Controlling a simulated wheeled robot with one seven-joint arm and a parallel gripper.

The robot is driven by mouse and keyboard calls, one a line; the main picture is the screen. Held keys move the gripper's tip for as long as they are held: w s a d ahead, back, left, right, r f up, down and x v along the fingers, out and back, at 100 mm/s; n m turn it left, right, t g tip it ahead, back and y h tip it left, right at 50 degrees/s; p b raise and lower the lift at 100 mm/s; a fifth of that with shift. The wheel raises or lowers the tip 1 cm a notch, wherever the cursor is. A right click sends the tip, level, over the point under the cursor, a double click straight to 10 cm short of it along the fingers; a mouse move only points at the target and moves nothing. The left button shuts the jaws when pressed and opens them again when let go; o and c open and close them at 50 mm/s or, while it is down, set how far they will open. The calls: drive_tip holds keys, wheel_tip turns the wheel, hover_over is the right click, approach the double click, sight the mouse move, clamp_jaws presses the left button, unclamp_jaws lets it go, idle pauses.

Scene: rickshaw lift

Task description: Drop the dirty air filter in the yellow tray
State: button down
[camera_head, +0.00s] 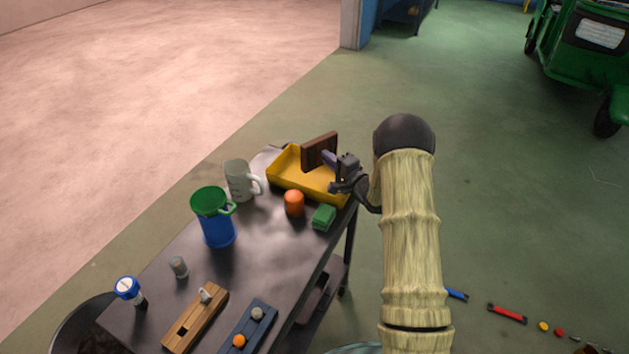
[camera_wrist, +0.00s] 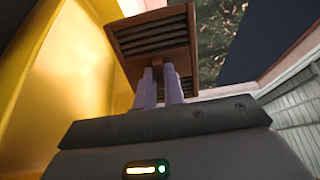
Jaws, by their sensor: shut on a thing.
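The dirty air filter (camera_head: 318,151) is a dark brown, framed block with slats. My gripper (camera_head: 334,160) is shut on its edge and holds it at the yellow tray (camera_head: 288,176), over the tray's far right part. In the wrist view the filter (camera_wrist: 152,42) stands beyond my two purple fingers (camera_wrist: 165,82), which grip its lower edge. The yellow tray's wall (camera_wrist: 88,75) fills the left of that view. I cannot tell whether the filter touches the tray.
On the dark table (camera_head: 262,252) stand a grey mug (camera_head: 237,178), a blue can with a green lid (camera_head: 217,225), an orange object (camera_head: 294,203) and a green block (camera_head: 323,217), the last two near the tray's front. Wooden (camera_head: 195,318) and blue (camera_head: 248,328) holders lie nearer.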

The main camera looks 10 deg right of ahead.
drive_tip(key=c, duration=1.4)
unclamp_jaws()
drive_tip(key=b+v, duration=0.1)
drive_tip(key=v, duration=1.6)
drive_tip(key=shift+s+b, duration=0.2)
drive_tip(key=shift+b, duration=0.1)
drive_tip(key=shift+f, duration=0.1)
